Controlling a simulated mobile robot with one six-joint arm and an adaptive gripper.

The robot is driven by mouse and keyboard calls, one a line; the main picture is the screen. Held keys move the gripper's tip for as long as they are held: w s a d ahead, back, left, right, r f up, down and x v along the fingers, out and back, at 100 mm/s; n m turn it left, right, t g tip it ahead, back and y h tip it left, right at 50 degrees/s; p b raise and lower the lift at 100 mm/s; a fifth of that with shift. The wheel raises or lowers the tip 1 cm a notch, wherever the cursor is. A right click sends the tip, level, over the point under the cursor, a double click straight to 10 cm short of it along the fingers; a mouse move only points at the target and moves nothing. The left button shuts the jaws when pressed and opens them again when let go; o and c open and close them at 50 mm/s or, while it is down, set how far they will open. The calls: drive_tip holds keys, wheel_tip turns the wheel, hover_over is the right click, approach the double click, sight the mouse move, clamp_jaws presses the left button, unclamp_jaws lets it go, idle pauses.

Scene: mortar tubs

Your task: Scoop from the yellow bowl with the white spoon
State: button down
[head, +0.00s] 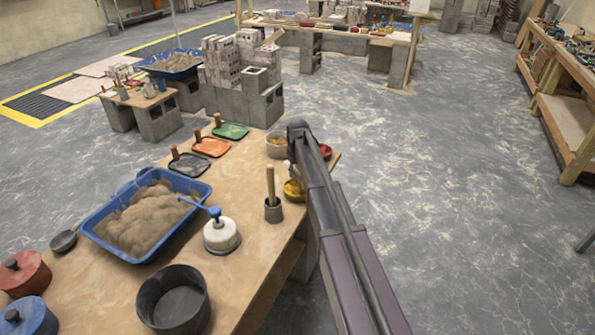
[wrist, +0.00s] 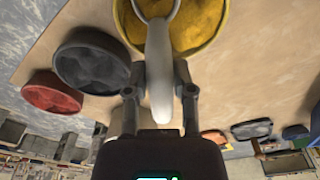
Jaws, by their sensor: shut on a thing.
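The yellow bowl (wrist: 207,47) is at the top of the wrist view, holding yellow, uneven contents and cut off by the frame edge. In the head view my arm partly covers the yellow bowl (head: 291,194). My gripper (wrist: 160,72) is shut on the handle of the white spoon (wrist: 159,85). The spoon's head, at the top edge of the wrist view, overlaps the yellow bowl. Whether it touches the contents cannot be told. My gripper and the spoon are hidden behind my arm in the head view.
A dark bowl (wrist: 88,83) and a red bowl (wrist: 48,104) stand beside the yellow bowl. A grey cup with a wooden stick (head: 273,212), a white pot with a blue ladle (head: 221,238), a blue tub of sand (head: 160,248) and a black pot (head: 150,312) crowd the table.

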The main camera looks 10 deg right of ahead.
drive_tip(key=shift+w+r+g, duration=0.15)
drive_tip(key=shift+w+g, duration=0.05)
drive_tip(key=shift+g, duration=0.4)
drive_tip(key=shift+g+h, duration=0.3)
drive_tip(key=shift+h, duration=0.1)
drive_tip(key=shift+s+r+p, duration=0.1)
drive_tip(key=shift+r+p, duration=1.95)
drive_tip(key=shift+p, duration=0.1)
